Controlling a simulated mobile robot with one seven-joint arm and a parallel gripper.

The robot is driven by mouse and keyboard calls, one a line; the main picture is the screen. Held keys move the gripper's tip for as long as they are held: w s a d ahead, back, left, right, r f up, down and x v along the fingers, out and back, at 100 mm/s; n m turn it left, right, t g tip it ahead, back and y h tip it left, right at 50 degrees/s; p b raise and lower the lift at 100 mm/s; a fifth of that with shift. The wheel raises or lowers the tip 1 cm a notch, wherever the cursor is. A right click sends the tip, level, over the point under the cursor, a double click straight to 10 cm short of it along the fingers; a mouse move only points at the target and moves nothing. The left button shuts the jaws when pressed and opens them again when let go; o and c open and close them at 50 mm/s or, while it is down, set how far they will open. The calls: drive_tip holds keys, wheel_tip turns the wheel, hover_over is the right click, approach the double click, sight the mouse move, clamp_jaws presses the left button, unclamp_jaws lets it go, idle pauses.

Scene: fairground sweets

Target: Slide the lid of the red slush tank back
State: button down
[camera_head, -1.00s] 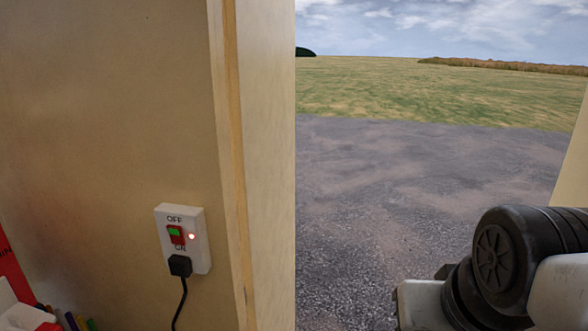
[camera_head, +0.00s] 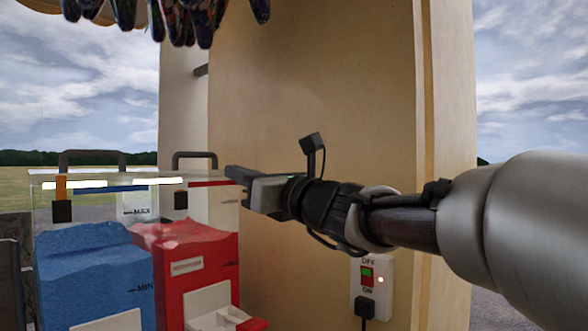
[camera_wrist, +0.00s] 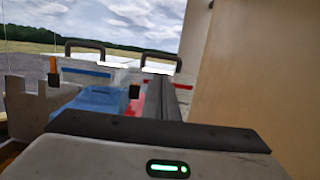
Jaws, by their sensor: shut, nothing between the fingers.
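The red slush tank (camera_head: 212,262) stands at left in the head view, with red slush inside and a white spout at its front. Its lid carries a dark arched handle (camera_head: 194,155), which also shows in the wrist view (camera_wrist: 160,54). The clear lid is hard to make out, and I cannot tell how far it is slid. My gripper (camera_head: 230,172) is shut and empty, pointing left at lid height, at the tank's right side. In the wrist view its fingers (camera_wrist: 164,90) are together just below the handle and hide part of the red tank. I cannot tell whether they touch the lid.
A blue slush tank (camera_head: 95,275) with its own dark handle (camera_head: 92,155) stands close on the left. A tan wall (camera_head: 310,110) stands behind my arm, with a plugged switch box (camera_head: 371,288) showing a lit light. Dark wrapped items (camera_head: 180,20) hang above.

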sight(196, 156)
drive_tip(key=p+x, duration=0.3)
drive_tip(key=x, duration=1)
drive_tip(key=shift+w+r+p, duration=0.25)
drive_tip(key=shift+p, duration=0.15)
drive_tip(key=shift+w+a, duration=0.15)
drive_tip(key=shift+a, duration=0.1)
